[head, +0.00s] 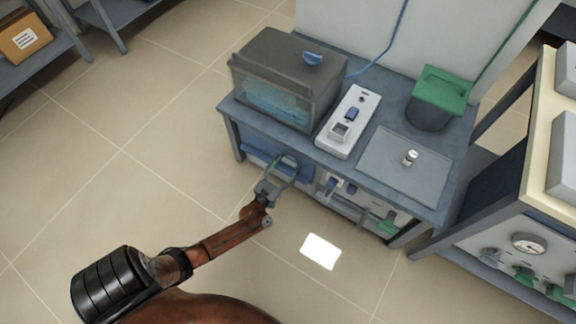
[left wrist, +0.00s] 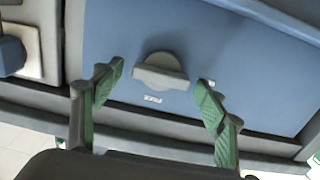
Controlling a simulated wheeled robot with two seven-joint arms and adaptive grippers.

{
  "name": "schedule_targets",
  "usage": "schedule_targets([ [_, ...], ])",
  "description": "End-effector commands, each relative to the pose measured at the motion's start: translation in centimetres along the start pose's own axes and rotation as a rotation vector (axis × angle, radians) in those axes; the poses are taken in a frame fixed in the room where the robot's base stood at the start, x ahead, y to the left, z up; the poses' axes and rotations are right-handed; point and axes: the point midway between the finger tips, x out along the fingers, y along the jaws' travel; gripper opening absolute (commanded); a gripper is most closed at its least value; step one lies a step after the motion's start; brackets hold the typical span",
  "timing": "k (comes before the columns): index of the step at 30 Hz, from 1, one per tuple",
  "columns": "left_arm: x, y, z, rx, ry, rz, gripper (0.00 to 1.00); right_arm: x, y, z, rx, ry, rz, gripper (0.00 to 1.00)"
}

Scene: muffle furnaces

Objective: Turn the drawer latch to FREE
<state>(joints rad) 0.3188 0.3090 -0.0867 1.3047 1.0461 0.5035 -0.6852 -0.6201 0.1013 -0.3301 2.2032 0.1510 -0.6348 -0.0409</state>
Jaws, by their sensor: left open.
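The drawer latch (left wrist: 160,72) is a grey round knob with a raised bar across it on a blue drawer front (left wrist: 240,60), shown in the left wrist view. The bar lies nearly level in that view, tilted slightly down to the right. Small white labels sit right of and below the knob, too small to read. My left gripper (left wrist: 160,82) is open, its green-padded fingers on either side of the knob with gaps; contact is not visible. In the head view my left gripper (head: 283,172) is before the blue drawer (head: 256,158) under the bench, hiding the latch.
The bench (head: 232,112) carries a lidded glass tank (head: 285,80), a white switch box (head: 349,120), a flat plate with a knob (head: 400,165) and a green-topped bin (head: 438,95). A panel with a gauge (head: 528,243) stands at right.

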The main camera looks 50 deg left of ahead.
Motion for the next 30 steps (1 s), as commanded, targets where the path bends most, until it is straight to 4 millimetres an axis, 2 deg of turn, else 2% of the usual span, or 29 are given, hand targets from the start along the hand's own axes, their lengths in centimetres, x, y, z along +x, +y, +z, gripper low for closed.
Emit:
schedule_targets([
  [3, -0.01, -0.02, -0.04, 0.0, 0.0, 0.0, 0.67, -0.03, 0.0, -0.01, 0.0, 0.0, 0.0, 0.4],
  [21, -0.07, 0.01, 0.04, 0.0, -0.001, 0.0, 0.25, 0.0, -0.01, 0.03, 0.0, -0.002, 0.0, 0.4],
  [30, -0.07, 0.1, -0.04, 0.035, -0.001, 0.0, 0.25, -0.33, -0.16, 0.0, -0.001, -0.012, -0.003, 0.4],
])
